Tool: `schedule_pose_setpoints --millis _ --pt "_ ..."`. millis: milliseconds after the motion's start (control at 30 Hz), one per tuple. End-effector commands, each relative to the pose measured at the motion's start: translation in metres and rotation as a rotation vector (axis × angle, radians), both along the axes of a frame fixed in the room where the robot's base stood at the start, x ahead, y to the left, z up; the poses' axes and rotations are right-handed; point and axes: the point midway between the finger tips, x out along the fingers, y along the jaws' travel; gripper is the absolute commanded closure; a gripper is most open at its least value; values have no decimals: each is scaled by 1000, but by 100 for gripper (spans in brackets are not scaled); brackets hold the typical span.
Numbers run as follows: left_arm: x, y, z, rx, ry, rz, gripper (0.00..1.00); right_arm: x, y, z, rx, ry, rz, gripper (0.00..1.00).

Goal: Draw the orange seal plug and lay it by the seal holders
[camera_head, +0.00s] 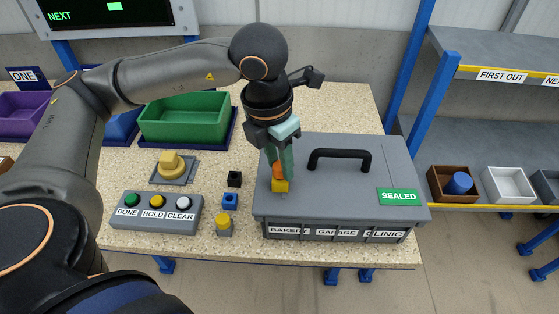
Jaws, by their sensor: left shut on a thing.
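My left gripper (279,167) points down over the front left of the grey case lid and is shut on the orange seal plug (278,172). The fingers hide most of the plug. A yellow block (280,186) sits directly below it at the lid's front edge; I cannot tell whether the plug still touches it. The grey case (332,182) is closed, with a black handle and a green SEALED label. Left of the case stands a row of small holders: black (234,179), blue (229,202) and yellow on grey (223,225). My right gripper is out of view.
A grey button box (156,213) marked DONE, HOLD, CLEAR stands at the front left. A yellow knob on a grey plate (172,167) is behind it. A green bin (186,118) stands further back. Bare table lies between the holders and the case.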

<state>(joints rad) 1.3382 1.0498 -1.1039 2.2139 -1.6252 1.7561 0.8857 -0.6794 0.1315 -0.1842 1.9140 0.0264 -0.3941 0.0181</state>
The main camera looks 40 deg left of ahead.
Motion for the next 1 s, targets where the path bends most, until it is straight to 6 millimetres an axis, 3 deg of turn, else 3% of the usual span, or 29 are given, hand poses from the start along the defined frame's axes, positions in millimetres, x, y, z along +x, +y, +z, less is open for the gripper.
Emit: schedule_pose_setpoints --millis 700,1000 --pt "0 0 30 1 0 0 100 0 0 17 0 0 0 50" --pt "0 0 31 1 1 0 100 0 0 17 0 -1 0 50"
